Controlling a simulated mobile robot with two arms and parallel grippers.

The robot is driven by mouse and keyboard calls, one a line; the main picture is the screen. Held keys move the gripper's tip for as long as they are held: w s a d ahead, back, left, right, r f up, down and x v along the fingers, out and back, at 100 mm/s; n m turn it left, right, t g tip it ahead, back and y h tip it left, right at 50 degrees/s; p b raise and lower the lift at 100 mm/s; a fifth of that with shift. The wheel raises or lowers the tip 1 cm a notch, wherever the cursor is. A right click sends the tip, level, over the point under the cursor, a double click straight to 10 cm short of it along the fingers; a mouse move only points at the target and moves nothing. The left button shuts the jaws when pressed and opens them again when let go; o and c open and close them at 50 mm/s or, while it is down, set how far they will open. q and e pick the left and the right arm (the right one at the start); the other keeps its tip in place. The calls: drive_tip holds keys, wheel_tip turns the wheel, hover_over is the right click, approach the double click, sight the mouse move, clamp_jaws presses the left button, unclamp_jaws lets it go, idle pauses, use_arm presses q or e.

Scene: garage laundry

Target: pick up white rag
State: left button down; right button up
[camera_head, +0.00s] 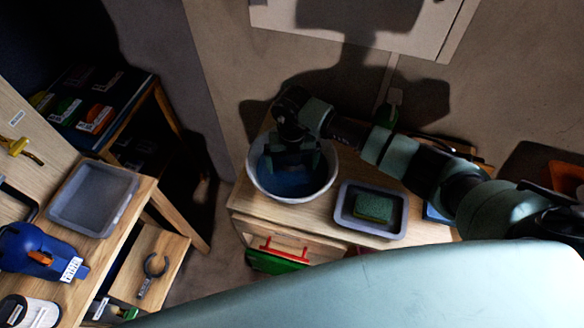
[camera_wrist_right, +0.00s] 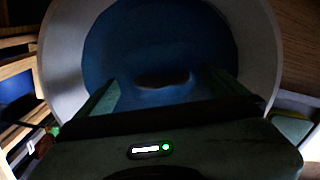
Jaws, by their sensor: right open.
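No white rag can be made out in either view. A round white basin (camera_head: 329,187) with a dark blue inside stands on the small wooden table. My right gripper (camera_head: 291,162) points down into the basin, its fingers inside the rim. In the right wrist view its fingers (camera_wrist_right: 163,90) are spread apart with nothing seen between them. Below them are the blue inside and pale wall of the basin (camera_wrist_right: 62,62). A small dim patch lies at the middle of the blue, too dark to identify. My left gripper is not in view.
A grey tray (camera_head: 399,228) with a green sponge (camera_head: 374,207) sits right of the basin. A red-handled green item (camera_head: 277,262) is at the table's front. At left, a wooden bench holds an empty grey tray (camera_head: 75,222) and a blue tool (camera_head: 38,249). A wall stands behind.

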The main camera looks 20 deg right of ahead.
drive_tip(key=c, duration=1)
drive_tip(key=shift+c, duration=1.3)
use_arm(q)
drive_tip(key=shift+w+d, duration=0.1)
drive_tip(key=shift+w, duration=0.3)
use_arm(e)
drive_tip(key=shift+r, duration=0.15)
